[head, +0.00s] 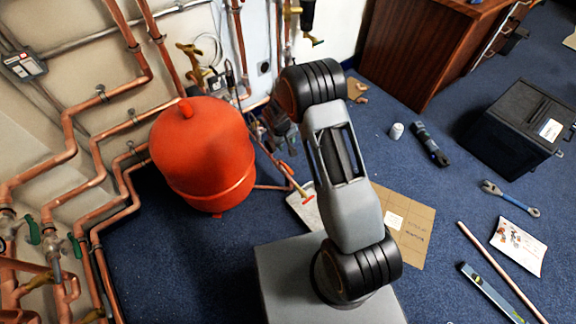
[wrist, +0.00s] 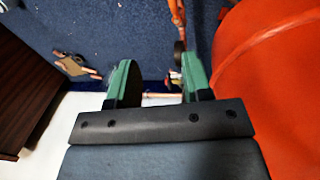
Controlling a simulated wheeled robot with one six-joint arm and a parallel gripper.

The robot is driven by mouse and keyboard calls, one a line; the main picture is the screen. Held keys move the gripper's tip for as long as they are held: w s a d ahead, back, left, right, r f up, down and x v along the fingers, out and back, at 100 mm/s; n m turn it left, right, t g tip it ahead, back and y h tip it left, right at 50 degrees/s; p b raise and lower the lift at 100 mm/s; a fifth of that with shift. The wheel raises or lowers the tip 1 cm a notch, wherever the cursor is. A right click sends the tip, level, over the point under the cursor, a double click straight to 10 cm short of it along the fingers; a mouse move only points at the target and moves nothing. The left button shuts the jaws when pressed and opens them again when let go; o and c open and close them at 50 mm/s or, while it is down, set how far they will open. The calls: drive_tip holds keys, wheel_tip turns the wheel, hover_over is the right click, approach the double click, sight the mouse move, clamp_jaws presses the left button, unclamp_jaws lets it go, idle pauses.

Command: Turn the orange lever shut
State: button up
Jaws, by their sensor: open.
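My gripper (wrist: 160,80) is open in the wrist view. In the head view, an orange part (head: 285,168) lies on a thin pipe right of the red tank, below my gripper (head: 276,143). My arm partly hides this area, and I cannot tell the lever's exact angle.
The red tank (head: 203,150) stands close on the left; in the wrist view it (wrist: 275,75) fills the right. Copper pipes (head: 75,140) line the wall. A cardboard sheet (head: 408,232), a black box (head: 520,125) and loose tools lie on the blue floor. A wooden cabinet (head: 425,45) stands behind.

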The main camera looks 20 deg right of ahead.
drive_tip(key=n+p, duration=0.1)
approach(289, 169)
drive_tip(key=f+b, duration=0.1)
drive_tip(key=f, duration=0.2)
drive_tip(key=f+b, duration=0.2)
drive_tip(key=f, duration=0.1)
drive_tip(key=w+d+f+b, duration=0.1)
drive_tip(key=f, duration=0.2)
drive_tip(key=shift+d+b, duration=0.15)
drive_tip(key=shift+b, duration=0.15)
drive_tip(key=shift+c, duration=0.2)
clamp_jaws()
